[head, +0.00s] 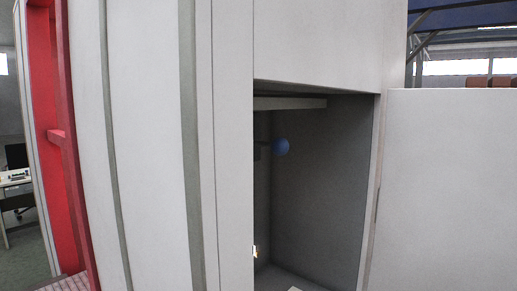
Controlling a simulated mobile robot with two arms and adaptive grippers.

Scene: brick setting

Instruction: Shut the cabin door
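The cabin (155,150) is a pale grey-white wall with dark vertical strips, filling the middle of the head view. Its doorway (320,185) stands open and shows a dark grey interior. A flat pale panel (450,190) to the right of the doorway appears to be the cabin door, swung wide open. It meets the doorway's right edge, and its right and lower parts run out of the picture. Neither of my grippers is in view.
Inside the doorway are a round blue thing (281,147) and a pale ledge (290,103) near the top. A red frame (66,140) stands at the left, with a desk (16,181) beyond it. Blue beams (465,16) show behind the panel.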

